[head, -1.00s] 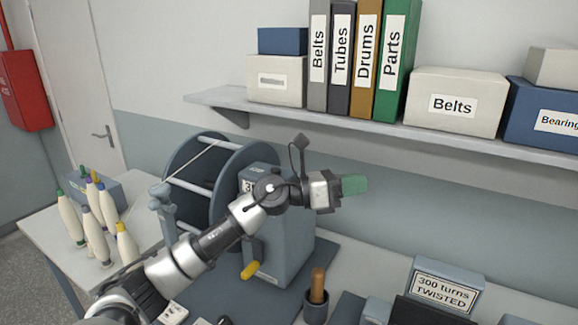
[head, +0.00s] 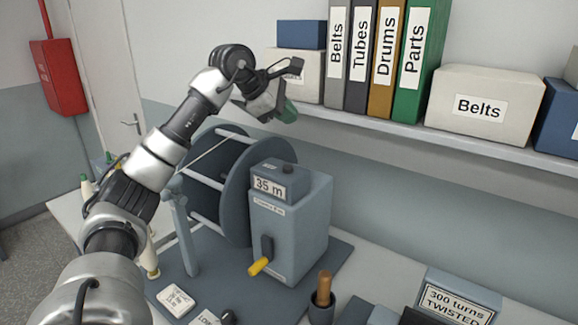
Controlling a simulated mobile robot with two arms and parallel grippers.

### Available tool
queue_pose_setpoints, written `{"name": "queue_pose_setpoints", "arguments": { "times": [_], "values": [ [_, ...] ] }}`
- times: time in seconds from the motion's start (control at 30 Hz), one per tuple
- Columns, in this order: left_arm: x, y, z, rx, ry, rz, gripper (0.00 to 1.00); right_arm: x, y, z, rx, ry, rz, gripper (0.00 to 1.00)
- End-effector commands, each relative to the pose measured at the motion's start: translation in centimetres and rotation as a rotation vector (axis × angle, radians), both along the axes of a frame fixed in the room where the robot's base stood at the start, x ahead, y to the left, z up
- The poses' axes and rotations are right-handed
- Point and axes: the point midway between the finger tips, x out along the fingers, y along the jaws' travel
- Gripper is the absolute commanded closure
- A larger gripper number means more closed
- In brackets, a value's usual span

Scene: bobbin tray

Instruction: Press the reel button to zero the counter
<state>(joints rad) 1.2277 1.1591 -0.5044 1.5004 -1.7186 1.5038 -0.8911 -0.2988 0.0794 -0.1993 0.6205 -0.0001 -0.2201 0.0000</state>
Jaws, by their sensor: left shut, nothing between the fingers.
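The reel machine has a grey-blue housing (head: 305,225) with a crank and yellow handle (head: 259,266) on its front. Its counter box (head: 275,183) shows 35 m. A small dark button (head: 288,169) sits on top of the counter box. The large reel drum (head: 235,190) stands left of the housing. My right gripper is not in view.
A shelf (head: 400,128) with binders (head: 388,60) and boxes runs along the wall, close to my left gripper. A wooden-handled tool (head: 324,288) stands in a cup at the front. Bobbins (head: 86,187) at the left are partly hidden by my arm.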

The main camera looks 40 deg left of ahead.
Motion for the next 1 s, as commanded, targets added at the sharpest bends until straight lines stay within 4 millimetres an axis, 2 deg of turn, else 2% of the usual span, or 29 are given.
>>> {"name": "queue_pose_setpoints", "arguments": {
  "times": [0.17, 0.37, 0.77, 1.0],
  "values": [
    [0.0, -0.1, -0.2, -0.002, 0.000, -0.002, 1.00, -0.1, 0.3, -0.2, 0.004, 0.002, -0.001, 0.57],
    [0.0, -0.1, -1.5, -0.003, 0.000, -0.003, 1.00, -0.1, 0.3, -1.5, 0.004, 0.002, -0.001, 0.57],
    [0.0, -0.1, -7.0, -0.002, -0.001, -0.002, 1.00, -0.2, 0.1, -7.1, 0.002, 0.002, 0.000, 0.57],
    [0.0, -0.1, -8.8, -0.003, 0.001, -0.001, 1.00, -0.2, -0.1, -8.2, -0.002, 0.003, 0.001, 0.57]
  ]
}}
